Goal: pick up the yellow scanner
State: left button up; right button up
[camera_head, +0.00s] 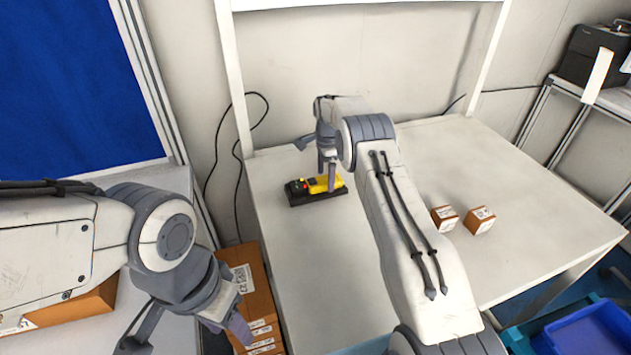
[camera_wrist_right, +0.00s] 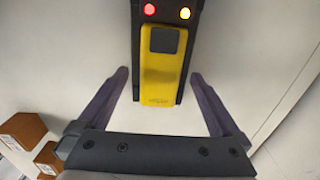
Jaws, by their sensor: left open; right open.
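The yellow scanner (camera_head: 318,184) lies in its black holder (camera_head: 318,198) on the white table, left of the middle in the head view. In the right wrist view the yellow scanner (camera_wrist_right: 162,78) is at the upper middle, with a red and a yellow light above it. My right gripper (camera_head: 327,180) is over the scanner and open. In the right wrist view its fingers (camera_wrist_right: 160,95) stand apart on either side of the scanner's near end, touching nothing that I can see. My left gripper (camera_head: 190,345) is open and empty at the lower left, near a brown box.
Two small brown boxes (camera_head: 444,218) (camera_head: 479,220) stand on the white table (camera_head: 530,210) to the right of my right arm. A labelled brown box (camera_head: 255,290) is beside the table's left edge. A blue bin (camera_head: 590,330) is at the lower right. A black printer (camera_head: 595,55) stands on a rack.

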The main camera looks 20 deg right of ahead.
jog(key=shift+f, duration=0.3)
grip_shut()
jog(key=shift+r, duration=0.1)
